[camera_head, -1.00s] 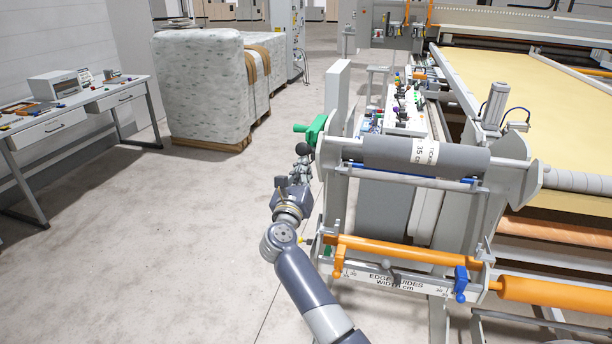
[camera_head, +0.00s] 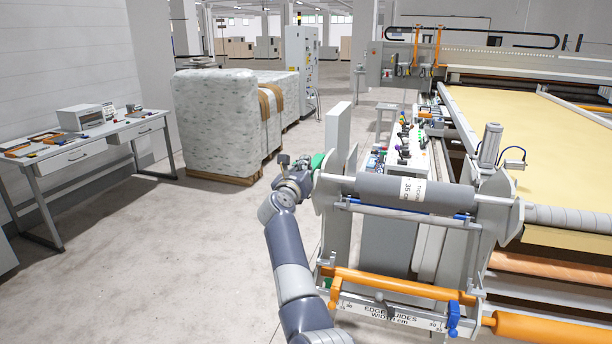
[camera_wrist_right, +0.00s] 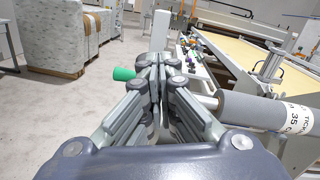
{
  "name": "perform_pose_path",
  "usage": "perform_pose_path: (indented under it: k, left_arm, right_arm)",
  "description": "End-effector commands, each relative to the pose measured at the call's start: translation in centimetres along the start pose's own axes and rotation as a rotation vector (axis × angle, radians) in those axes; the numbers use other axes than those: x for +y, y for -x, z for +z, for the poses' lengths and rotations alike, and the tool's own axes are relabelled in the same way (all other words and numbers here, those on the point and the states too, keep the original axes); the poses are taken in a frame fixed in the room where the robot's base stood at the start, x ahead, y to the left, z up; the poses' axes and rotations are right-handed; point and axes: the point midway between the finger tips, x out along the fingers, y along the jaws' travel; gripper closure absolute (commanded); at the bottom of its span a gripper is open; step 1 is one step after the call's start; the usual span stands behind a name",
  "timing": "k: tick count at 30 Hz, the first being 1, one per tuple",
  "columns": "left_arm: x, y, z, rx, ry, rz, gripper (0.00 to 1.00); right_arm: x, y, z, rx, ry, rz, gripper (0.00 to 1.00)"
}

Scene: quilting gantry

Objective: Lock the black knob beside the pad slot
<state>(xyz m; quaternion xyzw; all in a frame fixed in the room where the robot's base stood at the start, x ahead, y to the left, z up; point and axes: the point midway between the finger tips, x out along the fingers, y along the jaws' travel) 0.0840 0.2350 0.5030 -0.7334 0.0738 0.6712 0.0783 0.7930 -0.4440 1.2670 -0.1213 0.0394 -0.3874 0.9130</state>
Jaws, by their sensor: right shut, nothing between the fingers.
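My right gripper (camera_head: 304,168) is at the left end of the roller frame, beside a green handle (camera_head: 318,160) that it partly covers. In the right wrist view my right gripper (camera_wrist_right: 155,58) has its fingers together with nothing between them. The green handle (camera_wrist_right: 123,74) sticks out left of the fingers there. I cannot make out the black ball knob near this handle; the gripper seems to hide it. A dark round knob (camera_head: 380,297) sits lower, at the edge guide scale. I cannot identify a pad slot. My left gripper is out of view.
A dark grey roll (camera_head: 392,188) lies across the frame right of the gripper. An upright grey plate (camera_head: 337,135) stands behind it. A control panel (camera_head: 398,145) lies beyond. An orange bar (camera_head: 400,285) crosses below. The floor (camera_head: 190,260) at left is clear.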

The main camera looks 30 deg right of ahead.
Motion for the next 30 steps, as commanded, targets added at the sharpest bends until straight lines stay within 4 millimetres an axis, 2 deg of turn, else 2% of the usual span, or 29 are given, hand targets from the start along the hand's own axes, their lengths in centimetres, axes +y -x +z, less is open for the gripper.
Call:
perform_pose_path:
  k: [6, 12, 30]
  left_arm:
    - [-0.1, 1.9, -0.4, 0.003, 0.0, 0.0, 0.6]
    - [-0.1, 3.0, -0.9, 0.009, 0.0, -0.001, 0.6]
    - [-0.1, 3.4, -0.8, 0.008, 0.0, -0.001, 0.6]
  right_arm:
    - [-0.5, -1.6, 1.4, 0.009, -0.002, 0.001, 1.0]
    - [-0.5, -2.4, 1.6, 0.09, -0.009, 0.023, 1.0]
    - [-0.6, -2.9, 1.4, 0.131, -0.009, 0.033, 1.0]
